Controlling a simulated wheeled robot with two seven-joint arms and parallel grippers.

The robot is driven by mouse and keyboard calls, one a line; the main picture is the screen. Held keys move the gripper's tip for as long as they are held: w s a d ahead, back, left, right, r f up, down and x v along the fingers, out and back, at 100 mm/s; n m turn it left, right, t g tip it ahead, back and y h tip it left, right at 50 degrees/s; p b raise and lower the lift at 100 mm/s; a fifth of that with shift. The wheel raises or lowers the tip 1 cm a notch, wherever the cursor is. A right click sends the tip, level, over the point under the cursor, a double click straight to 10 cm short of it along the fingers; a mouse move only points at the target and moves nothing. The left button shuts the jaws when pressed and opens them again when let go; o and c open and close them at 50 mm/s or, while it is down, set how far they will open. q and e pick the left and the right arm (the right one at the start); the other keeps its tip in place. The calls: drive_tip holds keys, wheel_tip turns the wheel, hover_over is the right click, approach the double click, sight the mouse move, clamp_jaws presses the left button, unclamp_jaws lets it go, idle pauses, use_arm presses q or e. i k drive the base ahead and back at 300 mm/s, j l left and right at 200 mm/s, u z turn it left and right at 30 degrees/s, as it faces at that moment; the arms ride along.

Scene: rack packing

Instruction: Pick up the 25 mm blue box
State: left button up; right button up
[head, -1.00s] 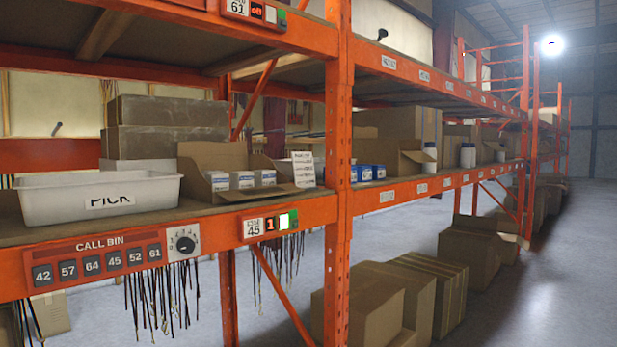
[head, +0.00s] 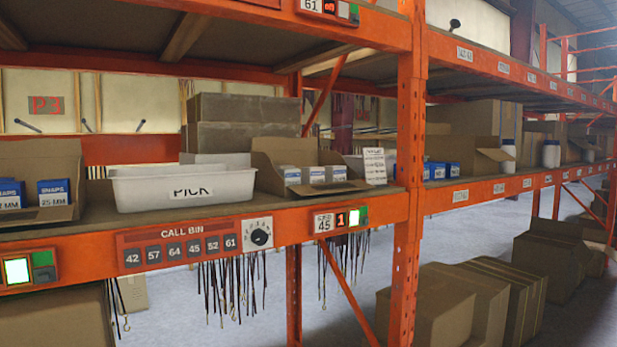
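A blue box with a white lower label reading "25 MM" (head: 55,193) stands in the open cardboard bin at the left end of the middle shelf. Another blue box (head: 11,194) stands to its left, its label ending in "MM", with the front digits cut off by the picture edge. Several blue boxes (head: 440,171) also sit on the shelf right of the orange upright; their labels are too small to read. Neither of my grippers shows in the head view.
A white PICK tray (head: 183,206) stands on the shelf right of the left bin. A cardboard bin (head: 283,150) with several white-and-blue boxes is beside it. The orange shelf beam (head: 90,252) runs along the front. An orange upright (head: 408,200) divides the bays.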

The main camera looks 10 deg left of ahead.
sight(51, 192)
drive_tip(key=u, duration=1.8)
